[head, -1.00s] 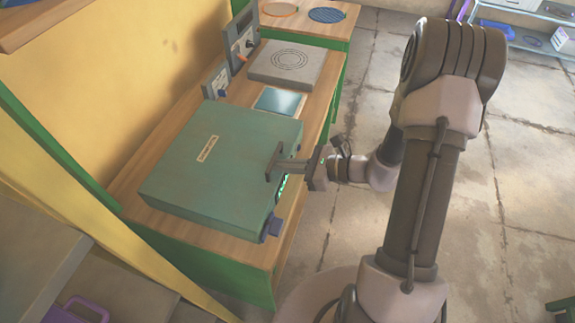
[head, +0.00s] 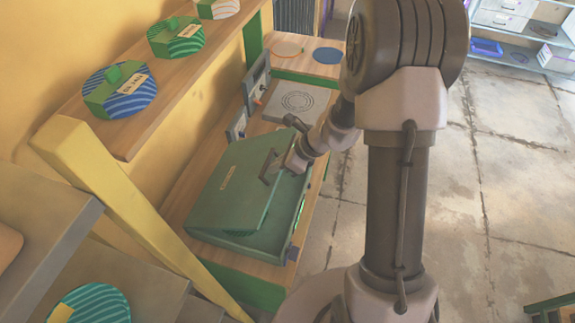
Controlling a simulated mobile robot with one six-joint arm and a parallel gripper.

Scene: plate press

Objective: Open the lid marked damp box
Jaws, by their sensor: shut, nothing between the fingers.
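The green box (head: 285,235) sits on the wooden bench in the head view. Its green lid (head: 215,200) carries a small pale label (head: 229,176), too small to read. The lid is tilted, its near right side raised off the box body, so it stands partly open. My gripper (head: 270,168) is shut and empty at the lid's upper right edge. It looks in contact with the lid, but I cannot tell exactly where the fingertips touch. The box's inside is mostly hidden by the lid.
A grey plate with rings (head: 297,100) lies behind the box, beside upright grey control boxes (head: 238,126). A shelf at upper left holds striped round lidded pots (head: 120,92). A yellow post (head: 120,200) crosses at left.

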